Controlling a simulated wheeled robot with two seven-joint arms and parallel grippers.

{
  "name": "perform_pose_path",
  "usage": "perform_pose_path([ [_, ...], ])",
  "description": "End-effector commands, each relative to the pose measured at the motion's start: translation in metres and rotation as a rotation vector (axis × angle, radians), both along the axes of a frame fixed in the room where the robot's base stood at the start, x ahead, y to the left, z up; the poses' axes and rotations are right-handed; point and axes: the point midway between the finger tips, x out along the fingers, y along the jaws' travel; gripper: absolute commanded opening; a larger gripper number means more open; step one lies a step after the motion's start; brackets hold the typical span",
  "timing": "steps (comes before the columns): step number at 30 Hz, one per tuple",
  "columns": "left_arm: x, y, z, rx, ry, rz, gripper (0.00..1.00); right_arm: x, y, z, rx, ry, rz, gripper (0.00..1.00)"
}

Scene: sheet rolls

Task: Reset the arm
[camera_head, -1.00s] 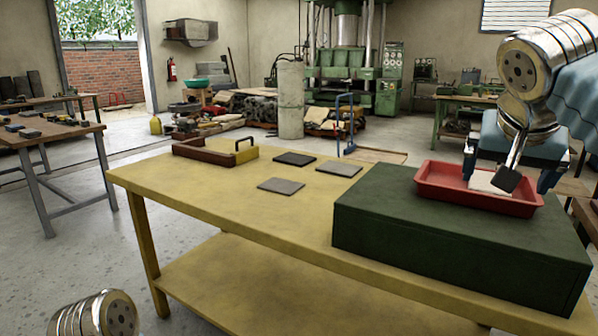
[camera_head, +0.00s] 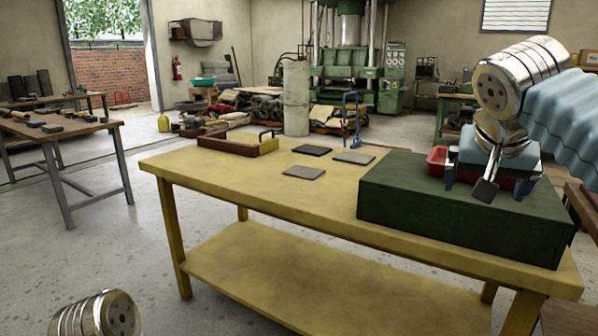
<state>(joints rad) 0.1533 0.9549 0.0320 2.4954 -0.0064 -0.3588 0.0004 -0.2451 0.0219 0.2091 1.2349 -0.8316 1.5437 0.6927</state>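My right gripper (camera_head: 487,186) hangs at the right with its two dark blue fingers spread apart, and nothing shows held between them. It is in front of the red tray (camera_head: 437,158), hiding most of it. The tray sits on the dark green box (camera_head: 420,205) on the yellow table. Whether the fingers touch the tray or box, I cannot tell. Only a silver joint of my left arm (camera_head: 95,315) shows at the lower left; my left gripper is outside the picture.
The yellow table (camera_head: 230,180) stands ahead, with a lower shelf. On it are a wooden-sided tray (camera_head: 228,146) and three flat plates (camera_head: 304,172). A wooden workbench (camera_head: 60,133) with tools stands at the left. The concrete floor between them is clear.

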Motion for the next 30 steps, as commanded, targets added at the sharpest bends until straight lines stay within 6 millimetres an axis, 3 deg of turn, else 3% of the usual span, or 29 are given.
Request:
perform_pose_path([
  [7, 0.000, 0.000, 0.000, 0.000, 0.000, 0.001, 0.00, 0.034, 0.023, -0.044, -0.010, 0.052, 0.104, 1.00],
  [14, 0.000, 0.000, 0.000, 0.000, 0.001, 0.001, 0.00, 0.076, 0.059, -0.124, 0.006, 0.133, 0.261, 1.00],
  [17, 0.000, 0.000, 0.000, 0.000, 0.001, 0.001, 0.00, 0.093, 0.080, -0.179, 0.033, 0.183, 0.351, 1.00],
  [20, 0.000, 0.000, 0.000, 0.000, 0.001, 0.001, 0.00, 0.103, 0.107, -0.257, 0.089, 0.249, 0.456, 1.00],
  [23, 0.000, 0.000, 0.000, 0.000, 0.001, 0.001, 0.00, 0.098, 0.134, -0.342, 0.174, 0.311, 0.546, 1.00],
  [26, 0.000, 0.000, 0.000, 0.000, 0.001, 0.001, 0.00, 0.077, 0.157, -0.425, 0.276, 0.363, 0.606, 1.00],
  [30, 0.000, 0.000, 0.000, 0.000, 0.001, 0.001, 0.00, 0.020, 0.182, -0.532, 0.429, 0.419, 0.622, 1.00],
])
